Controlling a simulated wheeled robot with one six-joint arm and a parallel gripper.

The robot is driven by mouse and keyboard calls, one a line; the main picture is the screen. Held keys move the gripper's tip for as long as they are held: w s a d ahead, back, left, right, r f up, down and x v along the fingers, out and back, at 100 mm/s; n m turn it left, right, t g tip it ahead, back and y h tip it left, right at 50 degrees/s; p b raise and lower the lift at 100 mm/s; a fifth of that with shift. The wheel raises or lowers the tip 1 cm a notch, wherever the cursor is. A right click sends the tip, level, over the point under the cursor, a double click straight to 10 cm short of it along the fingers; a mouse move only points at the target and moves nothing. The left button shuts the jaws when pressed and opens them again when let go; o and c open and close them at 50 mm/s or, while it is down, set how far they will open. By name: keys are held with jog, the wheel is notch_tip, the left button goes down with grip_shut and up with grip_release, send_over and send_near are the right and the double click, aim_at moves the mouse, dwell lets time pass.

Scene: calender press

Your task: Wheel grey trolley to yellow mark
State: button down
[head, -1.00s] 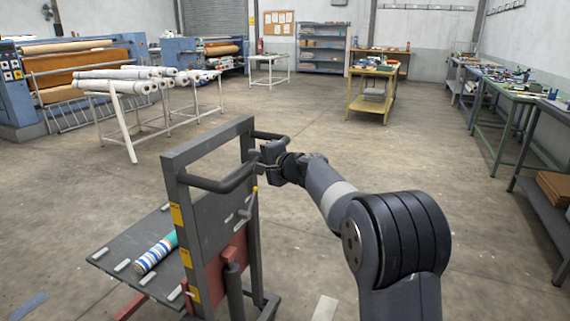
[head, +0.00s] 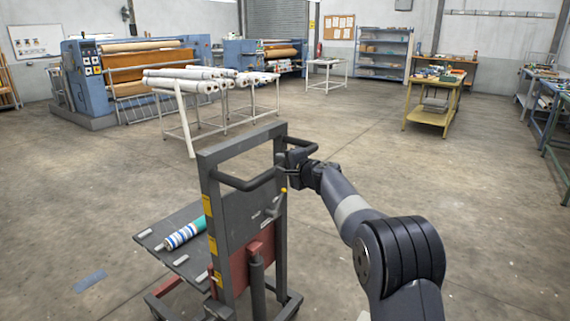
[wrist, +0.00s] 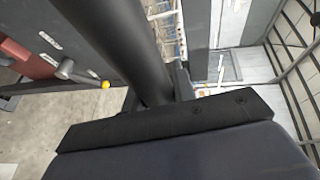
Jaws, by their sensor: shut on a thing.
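The grey trolley (head: 227,230) stands in front of me in the head view, with an upright frame, yellow labels, a red panel and a low flat platform (head: 158,237). A striped blue, white and green roll (head: 184,233) lies on the platform. A dark push handle (head: 243,183) sticks out from the frame towards me. My gripper (head: 283,168) is shut on this handle. In the wrist view the handle bar (wrist: 128,45) runs up from the gripper, and a yellow-tipped lever (wrist: 85,76) shows beside it. I see no yellow floor mark in either view.
A white rack of rolls (head: 186,128) stands beyond the trolley, before a blue calender machine (head: 98,75). A yellow table (head: 427,115) is at the back right; workbenches line the right wall.

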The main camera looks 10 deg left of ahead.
jog(key=c, duration=1.2)
grip_release()
jog(key=shift+o, duration=0.2)
jog(key=b+v, duration=0.3)
jog(key=v, duration=0.7)
jog(key=shift+s+d+b, duration=0.25)
jog(key=shift+d+b, duration=0.1)
jog(key=p+x, duration=0.3)
jog(key=x, duration=0.8)
jog(key=shift+p, duration=0.35)
jog(key=shift+s+d, duration=0.1)
jog(key=shift+s+r, duration=0.1)
